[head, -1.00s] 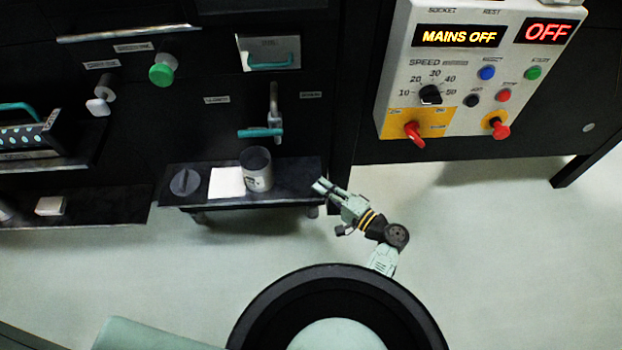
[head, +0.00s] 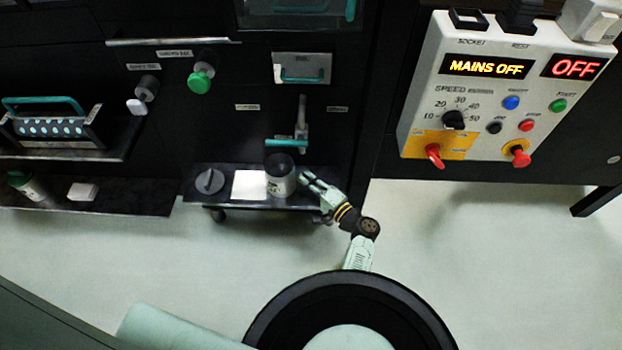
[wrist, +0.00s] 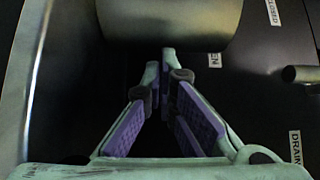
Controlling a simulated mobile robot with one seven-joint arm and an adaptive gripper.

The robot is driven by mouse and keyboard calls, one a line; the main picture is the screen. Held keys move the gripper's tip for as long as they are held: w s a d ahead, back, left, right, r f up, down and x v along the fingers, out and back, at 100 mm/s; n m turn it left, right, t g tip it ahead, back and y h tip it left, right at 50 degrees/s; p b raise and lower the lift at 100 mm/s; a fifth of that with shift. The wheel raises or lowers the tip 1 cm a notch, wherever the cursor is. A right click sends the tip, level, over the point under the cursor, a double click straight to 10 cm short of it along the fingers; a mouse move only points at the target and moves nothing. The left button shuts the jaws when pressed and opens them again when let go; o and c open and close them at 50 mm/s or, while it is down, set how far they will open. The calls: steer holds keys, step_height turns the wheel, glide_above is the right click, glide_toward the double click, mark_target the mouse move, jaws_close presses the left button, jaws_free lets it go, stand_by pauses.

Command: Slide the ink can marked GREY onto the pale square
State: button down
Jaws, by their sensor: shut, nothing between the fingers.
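The ink can (head: 280,182), a grey cylinder with a dark top, stands upright on the low dark shelf (head: 232,202). It is at the right edge of the pale square (head: 249,185); I cannot tell if it overlaps it. Its marking is too small to read. My gripper (head: 305,177) is shut and empty, its fingertips close to the can's right side. In the wrist view the shut fingertips (wrist: 166,58) point at the can's rounded wall (wrist: 170,20); I cannot tell whether they touch.
A round dark knob or lid (head: 209,181) lies left of the pale square on the shelf. A teal-handled valve (head: 288,143) hangs just above and behind the can. A control panel (head: 500,95) is at the right.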

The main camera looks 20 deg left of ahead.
mark_target(273, 179)
steer(key=s+a+b, duration=0.1)
steer(key=a, duration=0.2)
steer(key=s+a+b, duration=0.1)
steer(key=a, duration=0.2)
steer(key=a+b, duration=0.1)
steer(key=a, duration=0.2)
steer(key=shift+s+a+f+b, duration=0.2)
steer(key=shift+s+a+b, duration=0.05)
steer(key=shift+s+b, duration=0.15)
steer(key=shift+s+a+r, duration=0.1)
steer(key=shift+a+r, duration=0.05)
steer(key=shift+a, duration=0.15)
